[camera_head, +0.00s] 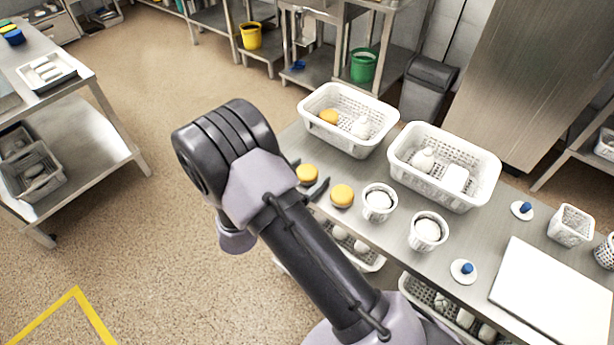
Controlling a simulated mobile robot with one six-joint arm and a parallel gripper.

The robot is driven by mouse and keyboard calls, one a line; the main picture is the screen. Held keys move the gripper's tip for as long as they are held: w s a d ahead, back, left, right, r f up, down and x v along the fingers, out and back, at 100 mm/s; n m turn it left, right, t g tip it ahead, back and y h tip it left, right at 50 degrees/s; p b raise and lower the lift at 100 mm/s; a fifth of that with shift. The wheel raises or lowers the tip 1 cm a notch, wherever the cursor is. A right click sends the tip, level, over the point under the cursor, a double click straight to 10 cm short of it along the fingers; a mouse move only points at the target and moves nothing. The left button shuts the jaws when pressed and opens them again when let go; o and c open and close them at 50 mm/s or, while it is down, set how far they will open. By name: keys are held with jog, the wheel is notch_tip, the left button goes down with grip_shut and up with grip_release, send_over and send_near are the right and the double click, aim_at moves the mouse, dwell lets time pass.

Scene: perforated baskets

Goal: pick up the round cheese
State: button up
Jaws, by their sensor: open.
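A round orange-yellow cheese (307,174) is on the steel table near its left edge. A second, similar round one (342,195) lies just to its right, and a third (329,116) is inside the left basket. My gripper (308,178) is open. Its dark fingertips show on either side of the leftmost cheese, one at its upper left and one at its lower right. My arm hides the rest of the gripper. I cannot tell whether the fingers are level with the cheese or above it, or whether they touch it.
Two white perforated baskets (349,146) (444,193) stand at the table's back, holding white items. Two small white tubs (379,215) (428,243) stand right of the cheeses. White lids with blue knobs (463,280) and a white board (556,294) lie farther right. More baskets sit below the table.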

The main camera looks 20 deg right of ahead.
jog(key=c, duration=1.5)
